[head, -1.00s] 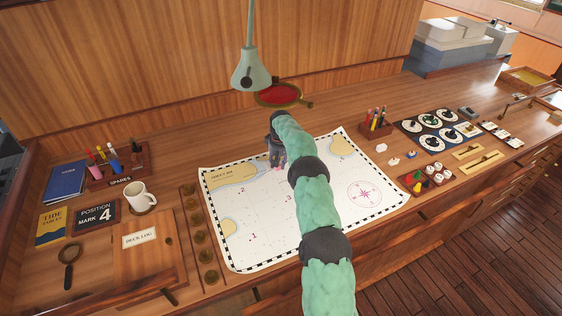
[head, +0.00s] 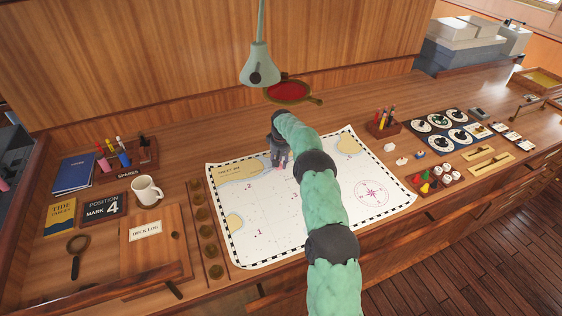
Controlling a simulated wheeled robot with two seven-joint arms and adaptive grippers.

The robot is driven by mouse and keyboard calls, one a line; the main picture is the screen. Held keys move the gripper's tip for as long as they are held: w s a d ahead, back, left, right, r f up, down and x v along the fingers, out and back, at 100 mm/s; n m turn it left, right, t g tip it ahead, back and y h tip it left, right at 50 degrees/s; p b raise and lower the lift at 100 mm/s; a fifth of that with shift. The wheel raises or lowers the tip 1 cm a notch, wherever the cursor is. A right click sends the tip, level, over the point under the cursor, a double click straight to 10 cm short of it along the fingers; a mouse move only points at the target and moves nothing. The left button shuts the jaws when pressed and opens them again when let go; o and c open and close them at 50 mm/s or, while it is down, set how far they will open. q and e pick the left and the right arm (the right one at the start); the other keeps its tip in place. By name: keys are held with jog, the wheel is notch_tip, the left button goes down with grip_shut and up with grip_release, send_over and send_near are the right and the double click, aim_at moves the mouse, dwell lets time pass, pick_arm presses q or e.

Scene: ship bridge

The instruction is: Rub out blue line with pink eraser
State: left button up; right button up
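A white sea chart (head: 300,225) with a checkered border lies on the wooden desk. It has tan land patches, magenta numbers and a compass rose. My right gripper (head: 280,163) points down over the chart's upper part, beside the upper-left tan land patch (head: 250,170). Its fingers are small and dark here, so I cannot tell whether they are open or shut. A trace of pink shows near the fingertips, but I cannot make out whether it is the pink eraser. I cannot pick out a blue line; my green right arm covers part of the chart. My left gripper is not in view.
A green lamp (head: 259,66) hangs above the back of the desk, near a red round magnifier-like dish (head: 288,90). A pencil holder (head: 382,128) and small pieces (head: 402,160) stand right of the chart.

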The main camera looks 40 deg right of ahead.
aim_at(270, 171)
jog(key=shift+a+f, duration=0.1)
jog(key=shift+a, duration=0.05)
jog(key=shift+a, duration=1.1)
jog(key=shift+w+a, duration=0.1)
jog(key=shift+w+a, duration=0.1)
jog(key=shift+a, duration=1.05)
jog(key=shift+a, duration=0.1)
jog(key=shift+w+a, duration=0.1)
jog(key=shift+a, duration=1.05)
jog(key=shift+d, duration=0.15)
jog(key=shift+d, duration=1.15)
